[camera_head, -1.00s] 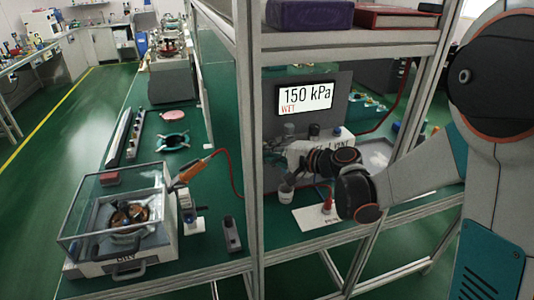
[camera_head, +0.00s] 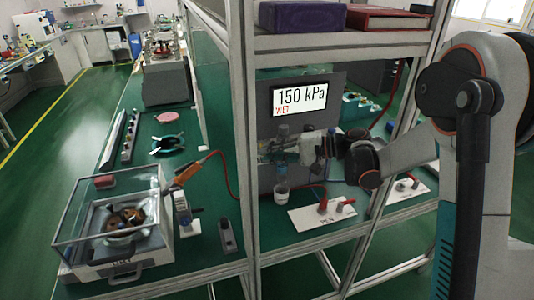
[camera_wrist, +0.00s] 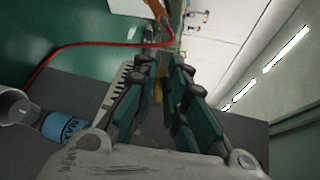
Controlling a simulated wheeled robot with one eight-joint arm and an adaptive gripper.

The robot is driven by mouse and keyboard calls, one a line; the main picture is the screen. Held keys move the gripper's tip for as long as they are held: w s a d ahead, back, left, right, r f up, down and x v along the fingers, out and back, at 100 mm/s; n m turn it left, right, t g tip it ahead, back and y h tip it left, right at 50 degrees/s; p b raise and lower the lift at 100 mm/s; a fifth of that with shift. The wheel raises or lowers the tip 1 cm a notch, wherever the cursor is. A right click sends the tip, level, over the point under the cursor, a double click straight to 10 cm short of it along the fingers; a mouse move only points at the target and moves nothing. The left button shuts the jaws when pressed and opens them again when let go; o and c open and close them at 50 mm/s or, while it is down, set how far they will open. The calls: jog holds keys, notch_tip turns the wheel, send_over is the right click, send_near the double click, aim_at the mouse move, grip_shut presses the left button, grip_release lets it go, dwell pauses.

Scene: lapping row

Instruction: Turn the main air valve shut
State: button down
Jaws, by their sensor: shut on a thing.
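My gripper (camera_head: 272,152) reaches left across the front of a grey panel (camera_head: 338,100) inside the frame, below a pressure display (camera_head: 299,98) reading 150 kPa. In the wrist view my gripper's fingers (camera_wrist: 165,75) are close together, around a small yellow piece (camera_wrist: 157,90) that looks like the main air valve's handle. The fingers hide most of it, so its angle cannot be told. The valve body is not clear in the head view.
A red hose (camera_head: 228,178) runs past the frame post; it also shows in the wrist view (camera_wrist: 60,50). A white plate with red fittings (camera_head: 318,222) lies on the bench. A glass-sided box (camera_head: 80,210) stands at left.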

jog(key=shift+w+d+n+g, duration=0.15)
jog(key=shift+d+n+g, duration=0.1)
jog(key=shift+n+g, duration=0.3)
jog(key=shift+w+d+n+g, duration=0.15)
jog(key=shift+d+n+g, duration=0.15)
jog(key=shift+g, duration=0.45)
jog(key=c, duration=1.6)
grip_release()
notch_tip(320, 180, up, 10)
